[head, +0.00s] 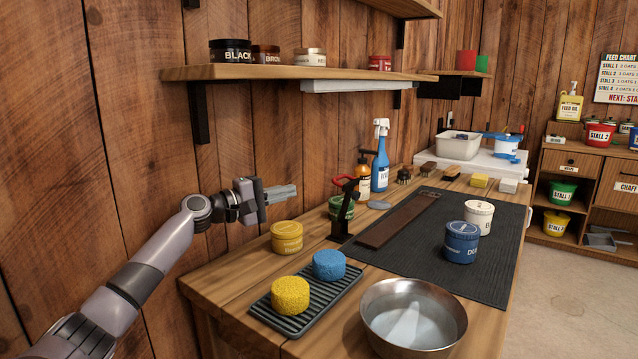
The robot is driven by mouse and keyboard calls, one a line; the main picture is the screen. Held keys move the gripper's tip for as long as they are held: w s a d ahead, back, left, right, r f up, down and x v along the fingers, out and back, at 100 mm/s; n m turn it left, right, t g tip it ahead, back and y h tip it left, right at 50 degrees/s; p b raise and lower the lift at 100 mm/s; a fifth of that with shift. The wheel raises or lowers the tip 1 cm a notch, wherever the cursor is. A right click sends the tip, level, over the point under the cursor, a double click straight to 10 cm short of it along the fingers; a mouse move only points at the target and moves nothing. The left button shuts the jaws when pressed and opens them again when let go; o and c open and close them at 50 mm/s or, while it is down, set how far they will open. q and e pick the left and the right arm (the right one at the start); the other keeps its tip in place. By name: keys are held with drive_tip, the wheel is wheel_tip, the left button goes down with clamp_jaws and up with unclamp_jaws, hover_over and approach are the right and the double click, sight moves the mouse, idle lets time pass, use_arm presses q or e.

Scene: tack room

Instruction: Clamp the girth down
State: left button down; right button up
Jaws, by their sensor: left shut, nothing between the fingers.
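The girth (397,222), a long dark brown strap, lies flat on the black mat (480,270) on the workbench. A black clamp (342,217) with a red handle stands upright at the bench's wall side, beside the girth's near end. The clamp's handle end is raised; I cannot tell whether any part of it touches the girth. My left gripper (292,191) is shut and empty, in the air left of the clamp and apart from it, pointing right. My right gripper is not in view.
A yellow tin (286,238) stands below my left gripper. A ribbed tray (308,304) with yellow and blue sponges and a metal bowl (413,316) are at the front. White and blue tubs stand on the mat.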

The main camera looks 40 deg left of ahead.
use_arm(q)
drive_tip(key=p+x, duration=0.1)
drive_tip(key=x, duration=0.8)
idle(0.6)
drive_tip(key=shift+w+d+r+m+p, duration=0.1)
drive_tip(key=shift+d+m+p, duration=0.3)
